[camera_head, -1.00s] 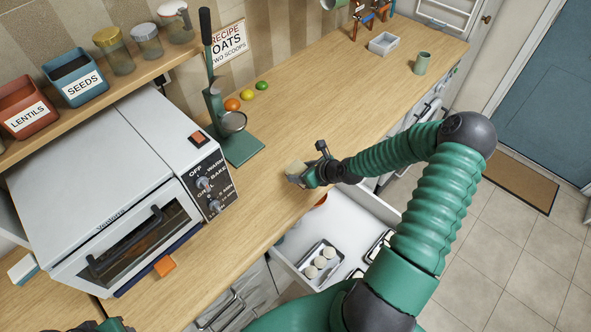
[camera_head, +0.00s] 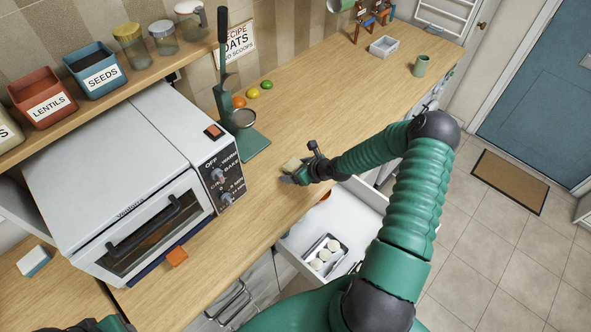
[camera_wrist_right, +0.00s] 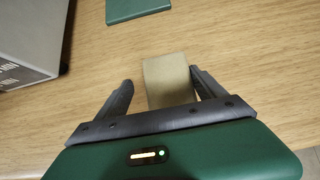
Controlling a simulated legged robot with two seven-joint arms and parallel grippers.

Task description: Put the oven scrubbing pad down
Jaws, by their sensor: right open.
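The beige, block-shaped scrubbing pad (camera_head: 291,163) is at the counter's front part, at the tip of my right arm. In the right wrist view the pad (camera_wrist_right: 168,80) lies between the two fingers of my right gripper (camera_head: 289,176). The fingers are spread. The left finger is clearly apart from the pad; the right finger is close beside it, and I cannot tell if it touches. The pad appears to rest on the wooden counter (camera_head: 330,110). Only a dark and green piece of my left arm shows at the bottom left edge; its fingers cannot be made out.
A green press (camera_head: 250,142) stands behind the pad. An open drawer (camera_head: 352,207) with a tray of round pale items lies below the counter edge. Counter to the right is mostly clear.

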